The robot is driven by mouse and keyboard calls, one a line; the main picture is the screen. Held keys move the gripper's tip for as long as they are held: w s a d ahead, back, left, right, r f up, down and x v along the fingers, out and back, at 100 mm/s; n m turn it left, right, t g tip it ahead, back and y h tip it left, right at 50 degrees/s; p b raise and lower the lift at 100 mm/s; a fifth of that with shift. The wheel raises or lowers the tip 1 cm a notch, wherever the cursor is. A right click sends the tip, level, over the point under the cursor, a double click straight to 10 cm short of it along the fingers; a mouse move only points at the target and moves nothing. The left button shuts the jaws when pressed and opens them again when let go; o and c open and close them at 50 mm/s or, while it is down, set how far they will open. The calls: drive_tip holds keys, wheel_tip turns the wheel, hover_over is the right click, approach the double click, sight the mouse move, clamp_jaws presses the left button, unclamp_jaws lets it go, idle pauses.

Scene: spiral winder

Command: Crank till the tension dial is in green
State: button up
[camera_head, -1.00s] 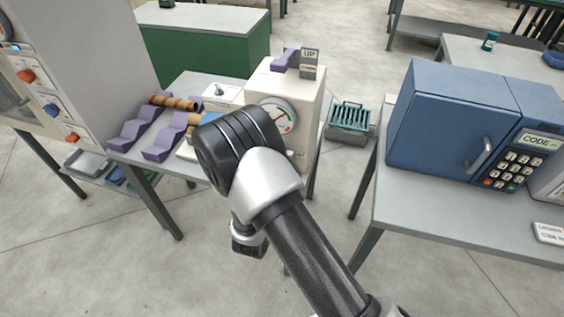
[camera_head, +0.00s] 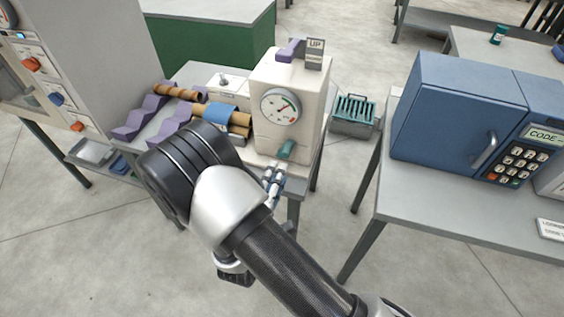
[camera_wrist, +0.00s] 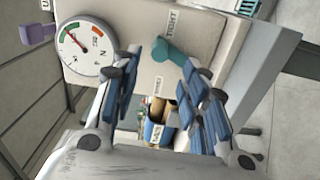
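The cream winder box (camera_head: 265,75) stands on a small grey table. Its round tension dial (camera_head: 281,106) faces me and also shows in the wrist view (camera_wrist: 86,47), with coloured arcs and a thin needle. The teal crank handle (camera_head: 285,150) sticks out low on the box front; in the wrist view the crank (camera_wrist: 172,54) lies just beyond the fingertips. My gripper (camera_wrist: 160,64) is open, its blue-padded fingers apart on either side of the crank's free end. In the head view my gripper (camera_head: 273,180) is just below the handle.
A brown roll with a blue band (camera_head: 222,112) extends left from the box. Purple cradles (camera_head: 140,118) hold another roll (camera_head: 175,92). A purple lever (camera_head: 290,50) and an UP sign (camera_head: 315,50) top the box. A blue safe (camera_head: 455,110) stands right.

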drive_tip(key=shift+v, duration=1.55)
drive_tip(key=shift+d, duration=0.1)
drive_tip(key=d+r+m+g+h, duration=0.5)
drive_tip(key=d+r+h, duration=0.2)
drive_tip(key=d+r, duration=0.3)
drive_tip(key=s+d+r+m+g, duration=0.4)
drive_tip(key=s+d+m+g, duration=0.2)
drive_tip(key=s+d+g, duration=0.5)
drive_tip(key=s+r+m+g+y, duration=0.1)
drive_tip(key=s+r+m+y, duration=0.15)
drive_tip(key=s+y, duration=0.6)
drive_tip(key=a+r+t+y, duration=0.4)
drive_tip(key=a, duration=0.2)
drive_tip(key=shift+s+r+t+y, duration=0.15)
drive_tip(key=shift+s+t+y, duration=0.2)
drive_tip(key=shift+t, duration=0.05)
